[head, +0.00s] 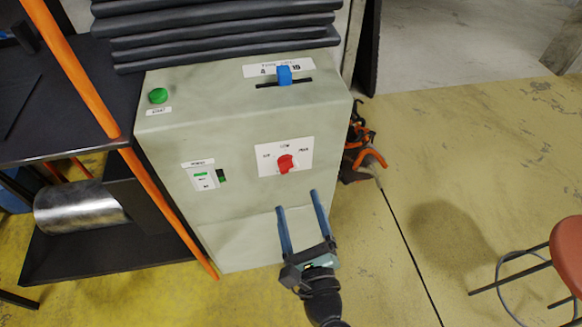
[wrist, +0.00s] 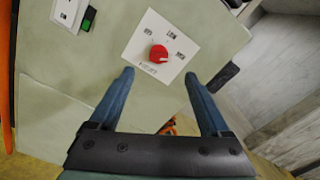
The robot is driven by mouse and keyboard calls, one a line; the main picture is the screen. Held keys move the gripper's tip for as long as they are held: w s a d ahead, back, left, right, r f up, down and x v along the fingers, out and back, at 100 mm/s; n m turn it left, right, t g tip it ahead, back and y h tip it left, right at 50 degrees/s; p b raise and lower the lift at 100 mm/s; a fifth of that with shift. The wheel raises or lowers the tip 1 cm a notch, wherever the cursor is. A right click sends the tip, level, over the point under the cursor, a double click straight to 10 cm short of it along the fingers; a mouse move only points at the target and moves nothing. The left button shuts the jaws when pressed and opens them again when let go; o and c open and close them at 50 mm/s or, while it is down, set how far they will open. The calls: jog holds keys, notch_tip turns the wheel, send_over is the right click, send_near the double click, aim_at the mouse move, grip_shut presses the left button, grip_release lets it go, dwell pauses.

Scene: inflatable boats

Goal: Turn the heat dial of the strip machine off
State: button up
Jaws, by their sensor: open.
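The strip machine (head: 233,225) is a pale grey-green cabinet. Its red heat dial (head: 286,164) sits on a white label plate (head: 305,152) on the front face, marked for off, low and high. The dial also shows in the wrist view (wrist: 158,54), above the space between my fingers; its exact setting is hard to read. My gripper (head: 301,203) has two blue fingers, spread apart and empty, below the dial in the head view. In the wrist view my gripper (wrist: 158,80) is apart from the dial, and nothing covers the dial.
A power switch (head: 221,176) is left of the dial. A green start button (head: 158,96) and a blue slider (head: 284,75) are on top. Dark stacked sheets (head: 220,30) lie behind. Orange-handled tools (head: 370,158) hang on the right side. A red stool (head: 568,255) stands far right; floor between is clear.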

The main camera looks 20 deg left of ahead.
aim_at(288, 170)
jog(key=x, duration=0.9)
jog(key=shift+w+a+b, duration=0.1)
jog(key=shift+b, duration=0.3)
grip_shut()
